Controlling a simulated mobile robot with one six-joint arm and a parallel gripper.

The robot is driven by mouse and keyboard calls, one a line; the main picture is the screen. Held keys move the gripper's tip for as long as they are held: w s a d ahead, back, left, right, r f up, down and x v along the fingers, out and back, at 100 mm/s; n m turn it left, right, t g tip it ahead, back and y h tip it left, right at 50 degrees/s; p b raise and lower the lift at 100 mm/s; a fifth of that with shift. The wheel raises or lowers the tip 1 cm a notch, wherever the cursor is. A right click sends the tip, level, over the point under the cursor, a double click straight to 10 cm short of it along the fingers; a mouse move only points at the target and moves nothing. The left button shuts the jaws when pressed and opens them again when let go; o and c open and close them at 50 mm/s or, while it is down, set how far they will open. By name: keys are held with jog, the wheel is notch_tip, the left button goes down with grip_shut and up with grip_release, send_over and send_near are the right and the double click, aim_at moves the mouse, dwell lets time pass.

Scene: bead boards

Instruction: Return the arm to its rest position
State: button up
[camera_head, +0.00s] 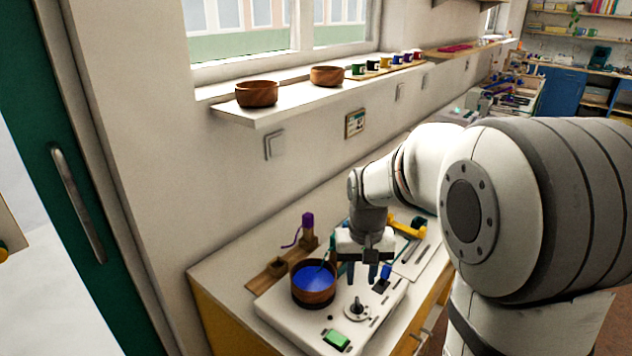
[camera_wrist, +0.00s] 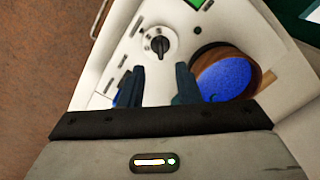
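My gripper (camera_head: 362,272) hangs above the white machine (camera_head: 290,325) on the bench, with its fingers pointing down. In the wrist view my gripper (camera_wrist: 157,85) has its two dark fingers apart, with nothing between them. A wooden bowl (camera_head: 314,298) with blue contents sits on the machine, to the left of the fingers in the head view. The bowl also shows at the right in the wrist view (camera_wrist: 254,80). A round knob (camera_head: 356,309) on the machine is just below the fingers in the head view. My arm is stretched out over the bench.
A wooden holder with a purple spool (camera_head: 308,221) stands behind the bowl. A yellow part (camera_head: 407,229) lies right of the gripper. Two empty wooden bowls (camera_head: 257,93) and several small cups (camera_head: 384,62) stand on the wall shelf.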

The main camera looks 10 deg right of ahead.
jog(key=s+r+n+t+p, duration=0.1)
jog(key=s+r, duration=0.4)
jog(key=s, duration=1.1)
jog(key=shift+t, duration=0.8)
